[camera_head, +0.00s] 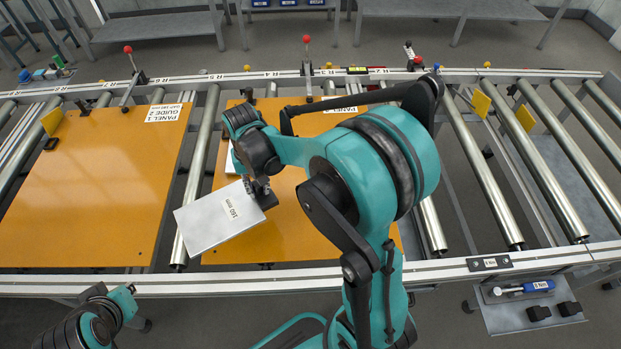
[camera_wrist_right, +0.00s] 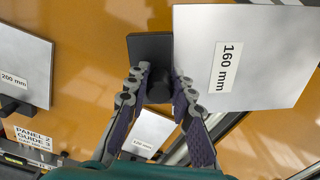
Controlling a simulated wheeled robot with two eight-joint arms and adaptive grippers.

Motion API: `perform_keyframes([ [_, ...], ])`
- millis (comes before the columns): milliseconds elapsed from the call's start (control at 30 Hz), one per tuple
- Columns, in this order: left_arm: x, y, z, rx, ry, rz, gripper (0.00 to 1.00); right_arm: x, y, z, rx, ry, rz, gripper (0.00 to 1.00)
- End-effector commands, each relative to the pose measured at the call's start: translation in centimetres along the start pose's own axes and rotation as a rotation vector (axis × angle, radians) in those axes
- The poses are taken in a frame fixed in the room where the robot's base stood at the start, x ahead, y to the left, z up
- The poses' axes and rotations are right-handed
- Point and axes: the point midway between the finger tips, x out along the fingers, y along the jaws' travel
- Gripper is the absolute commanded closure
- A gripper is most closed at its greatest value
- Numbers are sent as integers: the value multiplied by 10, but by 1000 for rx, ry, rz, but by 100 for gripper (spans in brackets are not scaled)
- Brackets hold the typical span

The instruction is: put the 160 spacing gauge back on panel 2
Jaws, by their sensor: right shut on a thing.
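The 160 mm spacing gauge is a silver square plate (camera_head: 212,221) with a "160 mm" label, and it also fills the upper right of the wrist view (camera_wrist_right: 265,80). A dark block with a knob (camera_wrist_right: 150,48) is at its edge. My right gripper (camera_head: 262,190) is shut on this dark knob, with one finger on either side (camera_wrist_right: 160,98). The gauge overlaps the left edge of the middle orange panel (camera_head: 285,232) in the head view; its height above it is unclear. A "PANEL 2 GUIDE 3" label (camera_wrist_right: 33,137) lies on orange in the wrist view. Of my left arm, only links show.
Another orange panel (camera_head: 90,190) lies to the left. Steel rollers (camera_head: 480,175) and a front rail (camera_head: 490,264) surround the panels.

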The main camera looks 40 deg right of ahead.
Motion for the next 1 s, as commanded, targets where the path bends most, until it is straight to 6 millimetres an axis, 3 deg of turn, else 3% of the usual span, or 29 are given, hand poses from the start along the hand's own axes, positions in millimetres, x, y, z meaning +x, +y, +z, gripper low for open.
perform_keyframes([
  [400,1,0,1,0,0,0,100,9,10,-39,1203,11,-3,100],
  [600,2,0,1,0,0,0,100,13,16,-54,1710,15,-8,100],
  [800,2,0,2,0,0,0,100,16,19,-62,1996,17,-12,100],
  [1000,8,0,6,0,0,0,100,29,36,-53,2070,18,-13,100],
])
